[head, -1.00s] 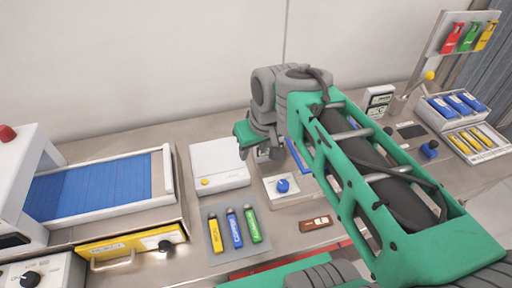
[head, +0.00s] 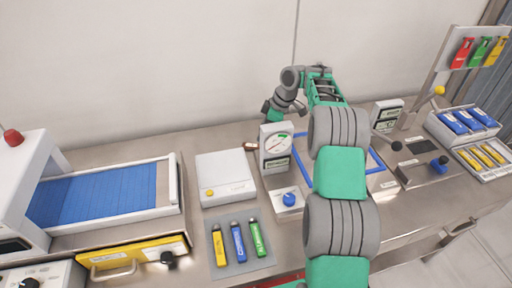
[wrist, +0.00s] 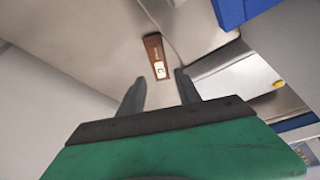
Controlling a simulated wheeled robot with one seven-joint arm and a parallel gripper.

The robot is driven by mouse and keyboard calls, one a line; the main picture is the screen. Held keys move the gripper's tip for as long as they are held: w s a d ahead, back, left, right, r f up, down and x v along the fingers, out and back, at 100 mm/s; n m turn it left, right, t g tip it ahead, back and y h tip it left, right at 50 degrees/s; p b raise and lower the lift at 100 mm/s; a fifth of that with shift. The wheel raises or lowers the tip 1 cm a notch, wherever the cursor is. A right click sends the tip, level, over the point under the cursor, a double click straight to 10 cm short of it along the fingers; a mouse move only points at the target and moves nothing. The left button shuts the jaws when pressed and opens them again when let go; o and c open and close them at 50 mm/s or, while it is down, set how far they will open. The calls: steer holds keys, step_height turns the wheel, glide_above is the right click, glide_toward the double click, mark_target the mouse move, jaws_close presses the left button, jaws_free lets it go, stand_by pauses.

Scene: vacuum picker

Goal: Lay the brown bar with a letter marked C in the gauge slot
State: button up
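A brown bar (head: 249,147) with a pale end lies on the steel bench behind the white box, left of the dial gauge. The wrist view shows a brown bar (wrist: 155,56) flat on the metal, with a white label whose letter I cannot read surely. My gripper (wrist: 159,76) is open and empty, its two dark fingers pointing toward that bar, which lies just beyond the tips. In the head view my gripper (head: 267,115) is at the back of the bench, above and right of the bar. The white dial gauge (head: 276,148) stands upright; I cannot make out its slot.
The white box (head: 228,176) with a yellow button is beside the bar. A blue-knobbed block (head: 288,200) stands before the gauge. Yellow, blue and green bars lie on a grey mat (head: 243,267). A blue conveyor (head: 95,193) is left; racks of coloured pieces (head: 462,122) are right.

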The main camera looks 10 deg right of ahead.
mark_target(254, 145)
steer(key=p+x, duration=0.1)
steer(key=x, duration=0.5)
steer(key=shift+w+a+f, duration=0.2)
steer(key=shift+f, duration=0.15)
steer(key=shift+f, duration=0.1)
jaws_close()
